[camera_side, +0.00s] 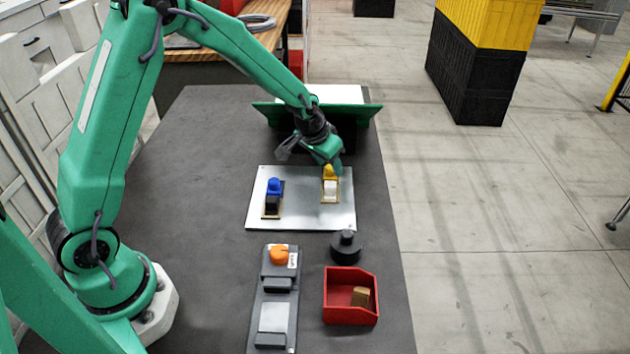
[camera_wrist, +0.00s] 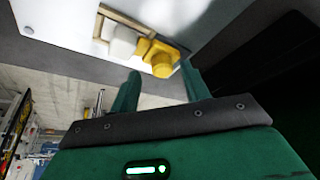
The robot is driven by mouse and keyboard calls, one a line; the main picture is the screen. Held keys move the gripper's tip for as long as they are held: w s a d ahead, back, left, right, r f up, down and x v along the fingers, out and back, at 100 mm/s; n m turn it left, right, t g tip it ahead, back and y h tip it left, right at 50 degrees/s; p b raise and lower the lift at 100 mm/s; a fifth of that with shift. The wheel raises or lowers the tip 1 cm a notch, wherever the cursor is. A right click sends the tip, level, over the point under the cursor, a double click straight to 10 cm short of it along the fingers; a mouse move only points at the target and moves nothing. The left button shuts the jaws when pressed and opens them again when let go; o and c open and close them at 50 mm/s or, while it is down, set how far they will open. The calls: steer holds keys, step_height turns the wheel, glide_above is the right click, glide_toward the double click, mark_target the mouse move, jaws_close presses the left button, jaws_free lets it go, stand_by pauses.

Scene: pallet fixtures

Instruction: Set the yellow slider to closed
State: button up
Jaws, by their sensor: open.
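The yellow slider (camera_side: 329,171) sits at the far end of its wood-edged slot on the white plate (camera_side: 300,215). A white block (camera_side: 330,189) lies in the same slot, on the near side of the yellow slider. In the wrist view the yellow slider (camera_wrist: 161,57) shows beside the white block (camera_wrist: 123,43), just beyond my fingertips. My gripper (camera_wrist: 162,80) is open, its two green fingers apart with the yellow slider ahead of the gap. In the side view my gripper (camera_side: 334,163) is right at the yellow slider; whether it touches cannot be told.
A blue slider (camera_side: 274,186) with a black block (camera_side: 272,204) stands on the plate's left. Nearer are a black knobbed piece (camera_side: 346,247), a red bin (camera_side: 350,312) holding a tan block (camera_side: 360,296), and a grey fixture with an orange knob (camera_side: 279,255). A green panel stands behind.

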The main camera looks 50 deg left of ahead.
steer(key=v, duration=0.6)
steer(key=shift+r, duration=0.25)
steer(key=shift+s, duration=0.2)
steer(key=s+r, duration=1.1)
steer(key=s, duration=0.1)
steer(key=s+r+t, duration=0.1)
steer(key=s+r, duration=0.1)
steer(key=s, duration=1.2)
steer(key=shift+s+d+r, duration=0.15)
steer(key=shift+s+r, duration=0.1)
steer(key=shift+r, duration=0.15)
stand_by(1.1)
